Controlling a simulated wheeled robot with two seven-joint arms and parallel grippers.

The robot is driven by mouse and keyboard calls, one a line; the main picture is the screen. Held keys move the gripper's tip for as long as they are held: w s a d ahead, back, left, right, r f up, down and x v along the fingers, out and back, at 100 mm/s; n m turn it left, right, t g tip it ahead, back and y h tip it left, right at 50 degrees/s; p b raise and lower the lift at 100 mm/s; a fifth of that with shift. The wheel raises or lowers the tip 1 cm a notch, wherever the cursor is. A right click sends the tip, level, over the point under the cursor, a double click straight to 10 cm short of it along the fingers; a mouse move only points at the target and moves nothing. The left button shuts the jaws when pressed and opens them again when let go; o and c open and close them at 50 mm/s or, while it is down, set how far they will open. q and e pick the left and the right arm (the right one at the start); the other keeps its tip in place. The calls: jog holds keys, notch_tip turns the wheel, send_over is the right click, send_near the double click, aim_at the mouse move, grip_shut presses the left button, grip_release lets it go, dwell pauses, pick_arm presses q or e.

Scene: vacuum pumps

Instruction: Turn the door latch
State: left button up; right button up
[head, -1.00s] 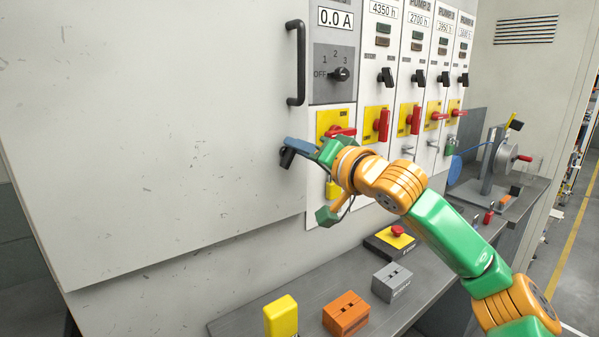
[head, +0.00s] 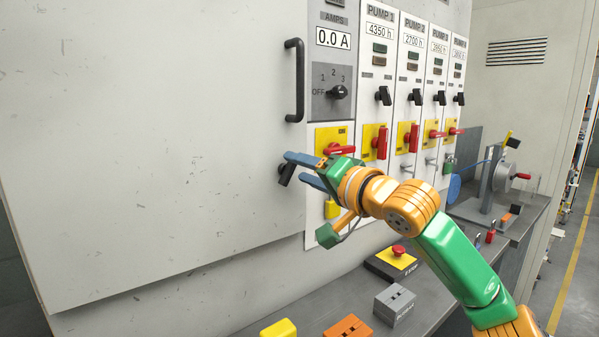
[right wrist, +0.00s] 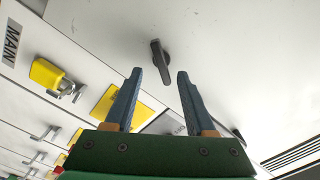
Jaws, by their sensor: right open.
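The door latch (head: 286,174) is a small black handle at the right edge of the large grey cabinet door (head: 160,130). It slants, its lower end to the left, in the head view. In the right wrist view the latch (right wrist: 158,58) lies ahead of the fingers, its free end reaching toward the gap between their tips. My right gripper (head: 296,167) is open and empty, with its blue-grey fingertips close to the latch. In the right wrist view the gripper (right wrist: 158,75) has one finger on each side of the latch's line. I cannot tell whether they touch it. My left gripper is out of view.
A black pull handle (head: 294,80) stands out above the latch. Red switches on yellow plates (head: 333,136) and a yellow padlock (right wrist: 48,73) are beside my right gripper. A bench (head: 340,296) below holds an emergency stop box (head: 392,262) and several blocks.

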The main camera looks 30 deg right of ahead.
jog(key=shift+s, duration=0.2)
jog(key=s+b, duration=0.2)
jog(key=s, duration=0.4)
jog(key=shift+d+b, duration=0.3)
jog(key=shift+d, duration=0.15)
